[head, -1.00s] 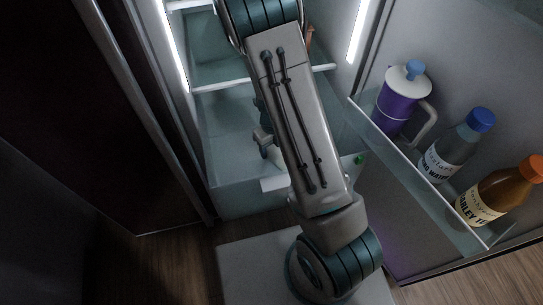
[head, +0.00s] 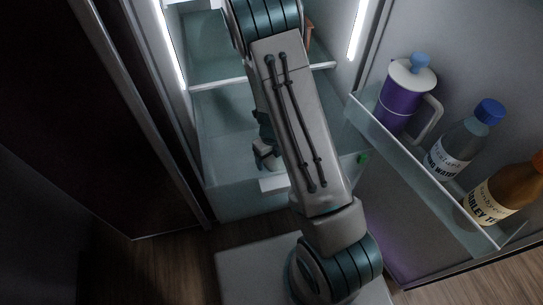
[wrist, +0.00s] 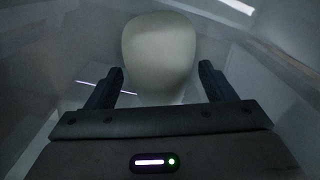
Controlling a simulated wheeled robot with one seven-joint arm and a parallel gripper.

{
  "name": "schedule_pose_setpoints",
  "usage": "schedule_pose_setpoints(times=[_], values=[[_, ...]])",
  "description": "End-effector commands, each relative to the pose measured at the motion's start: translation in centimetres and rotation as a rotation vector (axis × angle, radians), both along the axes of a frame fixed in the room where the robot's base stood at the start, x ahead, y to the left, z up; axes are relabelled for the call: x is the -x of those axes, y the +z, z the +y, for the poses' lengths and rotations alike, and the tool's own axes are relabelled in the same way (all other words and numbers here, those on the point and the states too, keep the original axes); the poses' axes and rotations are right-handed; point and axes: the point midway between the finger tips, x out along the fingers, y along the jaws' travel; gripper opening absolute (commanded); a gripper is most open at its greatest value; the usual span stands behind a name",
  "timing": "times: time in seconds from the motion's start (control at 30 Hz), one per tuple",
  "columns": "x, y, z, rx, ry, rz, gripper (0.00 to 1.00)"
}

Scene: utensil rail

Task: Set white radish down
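The white radish (wrist: 158,55) is pale and rounded. In the head view my gripper (head: 264,156) is low inside the open fridge, just behind the front of the clear bin, partly hidden by my arm. The radish cannot be made out clearly there. Whether it touches the surface below cannot be told.
A clear bin (head: 234,205) forms the fridge's lower front, with a glass shelf (head: 214,84) above. The open door's rack (head: 398,150) at right holds a purple jug (head: 397,98), a blue-capped water bottle (head: 456,146) and a barley tea bottle (head: 497,196). A dark cabinet stands left.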

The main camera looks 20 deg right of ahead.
Motion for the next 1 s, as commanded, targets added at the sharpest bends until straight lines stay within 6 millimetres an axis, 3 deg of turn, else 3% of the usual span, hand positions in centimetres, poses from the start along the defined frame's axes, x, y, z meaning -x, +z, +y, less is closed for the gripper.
schedule_pose_setpoints(times=[0.33,0.73,1.0], values=[[0.0,1.0,0.0,0.0,0.001,-0.001,0.76],[0.0,9.3,0.1,0.0,0.002,-0.002,0.76],[0.0,12.2,0.0,-0.001,0.004,-0.001,0.76]])
